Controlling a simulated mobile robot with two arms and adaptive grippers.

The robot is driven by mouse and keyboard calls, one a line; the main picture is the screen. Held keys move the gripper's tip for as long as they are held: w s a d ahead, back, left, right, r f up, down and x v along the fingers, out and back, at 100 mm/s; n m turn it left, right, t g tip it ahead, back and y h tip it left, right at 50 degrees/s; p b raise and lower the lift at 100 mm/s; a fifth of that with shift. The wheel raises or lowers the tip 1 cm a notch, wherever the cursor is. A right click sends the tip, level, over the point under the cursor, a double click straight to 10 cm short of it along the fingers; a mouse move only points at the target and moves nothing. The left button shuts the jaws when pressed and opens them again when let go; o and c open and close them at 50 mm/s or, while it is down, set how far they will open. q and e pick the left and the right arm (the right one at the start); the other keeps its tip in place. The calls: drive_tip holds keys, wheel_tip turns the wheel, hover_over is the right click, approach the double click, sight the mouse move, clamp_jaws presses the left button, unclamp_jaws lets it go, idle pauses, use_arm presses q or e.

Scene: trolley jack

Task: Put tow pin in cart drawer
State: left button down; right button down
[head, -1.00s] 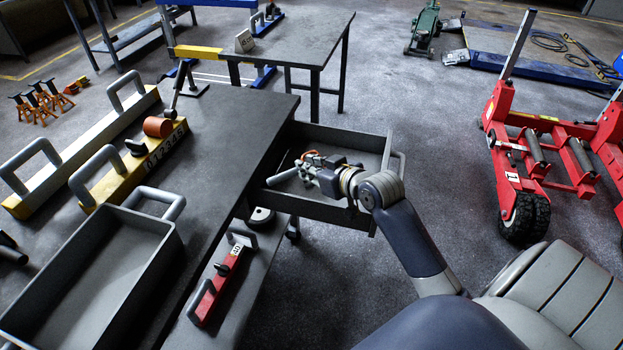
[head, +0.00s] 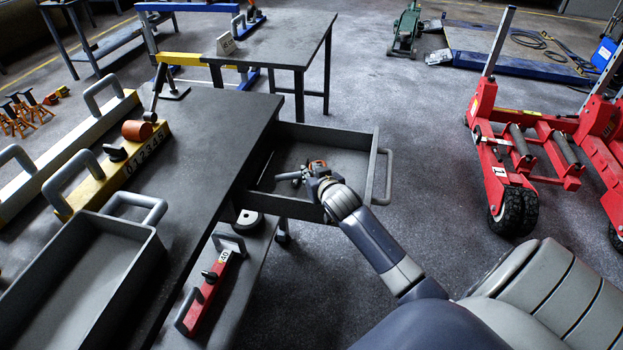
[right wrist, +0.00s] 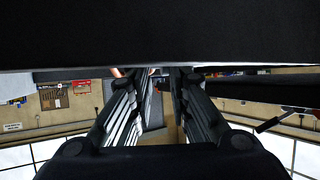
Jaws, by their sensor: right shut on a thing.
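The grey tow pin (head: 288,176) shows as a short rod on the left side of my right gripper (head: 314,172). The gripper is shut on it. Gripper and pin are inside the outline of the open cart drawer (head: 348,139). The gripper and wrist hide part of the pin, and I cannot tell whether it touches the drawer floor. In the right wrist view the two dark fingers (right wrist: 157,95) stand apart, and the pin is not clear between them. My left gripper is not in view.
The dark cart top (head: 200,140) lies left of the drawer, with a grey tray (head: 75,270) and yellow-and-grey beams on it. A lower shelf holds a red handled tool (head: 210,293). A red jack (head: 505,165) stands at right. Open floor lies between.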

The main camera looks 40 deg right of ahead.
drive_tip(key=shift+f, duration=0.75)
drive_tip(key=shift+f, duration=0.6)
drive_tip(key=c, duration=1.5)
unclamp_jaws()
drive_tip(key=shift+f, duration=0.15)
